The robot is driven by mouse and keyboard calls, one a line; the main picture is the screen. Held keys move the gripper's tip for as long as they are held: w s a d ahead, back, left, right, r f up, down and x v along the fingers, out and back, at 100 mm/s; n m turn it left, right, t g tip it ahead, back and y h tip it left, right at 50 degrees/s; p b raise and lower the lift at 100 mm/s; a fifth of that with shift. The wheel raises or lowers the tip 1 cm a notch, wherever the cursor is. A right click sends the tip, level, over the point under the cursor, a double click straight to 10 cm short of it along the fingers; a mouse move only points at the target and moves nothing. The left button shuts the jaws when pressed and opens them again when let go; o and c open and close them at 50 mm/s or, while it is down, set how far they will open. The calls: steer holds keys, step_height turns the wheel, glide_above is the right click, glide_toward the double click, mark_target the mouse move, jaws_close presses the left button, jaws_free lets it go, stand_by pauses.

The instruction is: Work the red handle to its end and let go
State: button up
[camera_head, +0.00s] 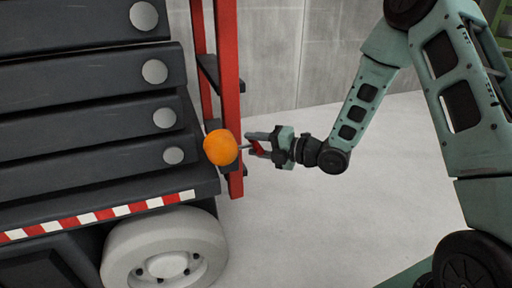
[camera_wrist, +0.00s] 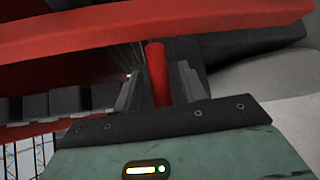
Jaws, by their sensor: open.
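The red handle (camera_wrist: 157,73) is a short red bar that stands between the two fingers of my gripper (camera_wrist: 160,82) in the wrist view. The fingers are apart, one on each side of the bar, and a gap shows at least on the right. In the head view my gripper (camera_head: 257,145) points left, with a bit of red between its fingers, beside an orange ball (camera_head: 220,147). A thin grey rod shows between the ball and the gripper. The handle's far end is hidden, and I cannot tell whether a finger touches it.
A dark vehicle with stacked panels (camera_head: 80,128), a red-white striped edge (camera_head: 100,215) and a white wheel (camera_head: 165,260) fills the left. A red upright post (camera_head: 228,60) stands behind the ball. The grey floor (camera_head: 380,200) right of it is clear, before a concrete wall (camera_head: 320,50).

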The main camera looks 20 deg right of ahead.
jaws_close()
steer(key=shift+d, duration=1.8)
jaws_free()
steer(key=p+v, duration=0.3)
steer(key=v, duration=1.4)
steer(key=shift+d, duration=0.2)
